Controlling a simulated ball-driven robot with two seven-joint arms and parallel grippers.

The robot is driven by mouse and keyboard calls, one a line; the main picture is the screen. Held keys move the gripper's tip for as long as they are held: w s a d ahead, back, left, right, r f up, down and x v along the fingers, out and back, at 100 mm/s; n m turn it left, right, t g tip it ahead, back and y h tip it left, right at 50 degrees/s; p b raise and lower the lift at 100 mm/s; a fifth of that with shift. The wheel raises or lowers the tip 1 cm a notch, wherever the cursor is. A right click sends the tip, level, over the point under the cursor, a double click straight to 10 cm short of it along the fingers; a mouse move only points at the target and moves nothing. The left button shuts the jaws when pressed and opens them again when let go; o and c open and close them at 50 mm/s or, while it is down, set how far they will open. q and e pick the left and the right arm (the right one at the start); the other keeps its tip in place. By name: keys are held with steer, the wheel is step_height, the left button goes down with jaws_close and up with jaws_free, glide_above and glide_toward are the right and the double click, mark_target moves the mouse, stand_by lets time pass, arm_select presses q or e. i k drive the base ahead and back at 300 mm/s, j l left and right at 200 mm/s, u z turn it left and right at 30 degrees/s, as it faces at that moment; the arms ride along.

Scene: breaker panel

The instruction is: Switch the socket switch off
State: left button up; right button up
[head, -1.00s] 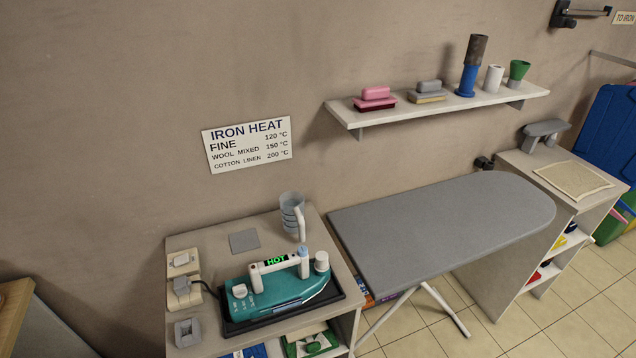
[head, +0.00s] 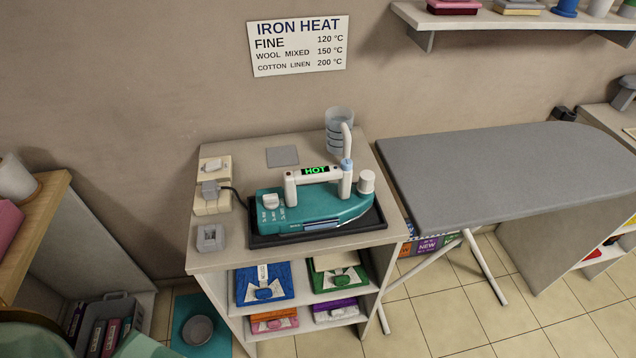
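A cream socket block (head: 213,203) sits at the left end of the cabinet top, near the wall. A pale switch (head: 212,165) is on its back part; I cannot tell its on or off position at this size. A grey plug (head: 210,188) sits in the block in front of the switch, with a dark cable leading right toward the iron. The teal iron (head: 318,207) rests on a black tray (head: 262,241), and its handle display reads HOT in green. Neither of my grippers shows in the head view.
A small grey box (head: 210,238) stands in front of the socket block. A clear cup (head: 339,130) and a flat grey square (head: 282,156) are behind the iron. The ironing board (head: 490,170) is at right; a wooden shelf unit (head: 38,225) is at left.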

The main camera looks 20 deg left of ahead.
mark_target(216, 164)
steer(key=u, duration=1.4)
